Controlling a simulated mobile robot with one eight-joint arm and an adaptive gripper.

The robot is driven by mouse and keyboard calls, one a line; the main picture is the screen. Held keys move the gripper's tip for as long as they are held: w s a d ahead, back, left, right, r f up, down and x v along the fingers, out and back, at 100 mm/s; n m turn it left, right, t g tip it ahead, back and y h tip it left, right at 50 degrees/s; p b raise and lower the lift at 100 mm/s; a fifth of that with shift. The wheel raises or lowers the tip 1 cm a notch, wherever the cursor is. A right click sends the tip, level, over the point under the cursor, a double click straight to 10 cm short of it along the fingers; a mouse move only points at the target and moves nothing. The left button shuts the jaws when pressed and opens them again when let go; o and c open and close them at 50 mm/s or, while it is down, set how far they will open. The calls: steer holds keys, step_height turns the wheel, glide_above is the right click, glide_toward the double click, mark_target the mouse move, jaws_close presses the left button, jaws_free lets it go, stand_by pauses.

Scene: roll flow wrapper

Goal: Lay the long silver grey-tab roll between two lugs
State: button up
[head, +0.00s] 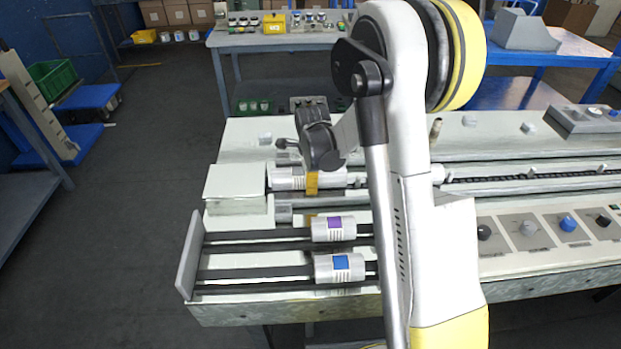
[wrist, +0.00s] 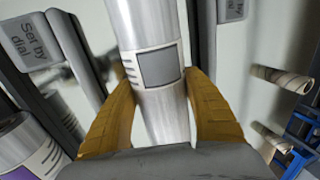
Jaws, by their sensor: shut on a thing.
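The silver roll with the grey tab (wrist: 159,68) stands between the two yellow-brown fingers of my gripper (wrist: 160,85) in the wrist view. The fingers are shut on it around the tab. In the head view my gripper (head: 312,183) is at the left part of the machine, and the silver roll (head: 288,179) shows beside its finger. My arm hides the roll's right part. A dark chain (head: 540,179) runs along the machine at the right, with small pale lugs (head: 530,174) spaced along it. Whether the roll touches a surface below is unclear.
A purple-tab roll (head: 334,229) and a blue-tab roll (head: 340,267) lie on dark rails in front. A pale box-shaped block (head: 235,188) stands left of my gripper. A panel with knobs (head: 545,230) is at the front right. My arm hides the machine's middle.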

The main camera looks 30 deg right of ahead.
steer(key=shift+f, duration=0.2)
steer(key=o, duration=1.5)
steer(key=shift+c, duration=0.2)
steer(key=shift+r, duration=0.1)
steer(key=v, duration=1.2)
steer(key=s+a+r+n+t, duration=0.2)
steer(key=s+a+r+n, duration=0.55)
steer(key=s+n, duration=0.35)
steer(key=s+a+n+t+y, duration=0.1)
steer(key=s+a+n, duration=0.3)
steer(key=s+n, duration=0.7)
steer(key=shift+s+n+t, duration=0.3)
steer(key=shift+s+t, duration=0.05)
steer(key=shift+t, duration=0.35)
